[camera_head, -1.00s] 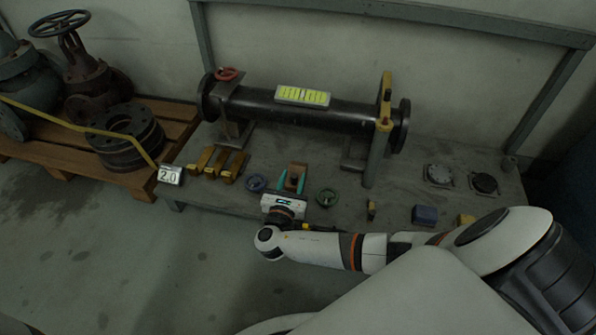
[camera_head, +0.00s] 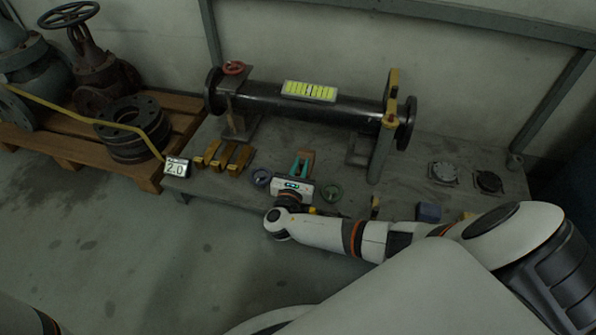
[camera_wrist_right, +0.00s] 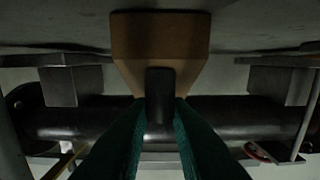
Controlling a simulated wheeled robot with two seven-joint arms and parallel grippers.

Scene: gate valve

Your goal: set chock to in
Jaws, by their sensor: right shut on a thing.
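The chock, a brown wedge-like block (camera_head: 308,156), lies on the grey bench below the black pipe. In the right wrist view the brown block (camera_wrist_right: 160,42) fills the upper middle, with a dark handle (camera_wrist_right: 160,95) pointing toward me. My right gripper (camera_head: 301,163) reaches it from the front. Its teal fingers (camera_wrist_right: 160,112) are shut on the dark handle, one on each side. The fingers and white gripper body hide part of the block in the head view. My left gripper is not in view.
Yellow blocks (camera_head: 229,157) and a "2.0" sign (camera_head: 176,168) are to the left. The black pipe (camera_head: 270,104) runs behind.

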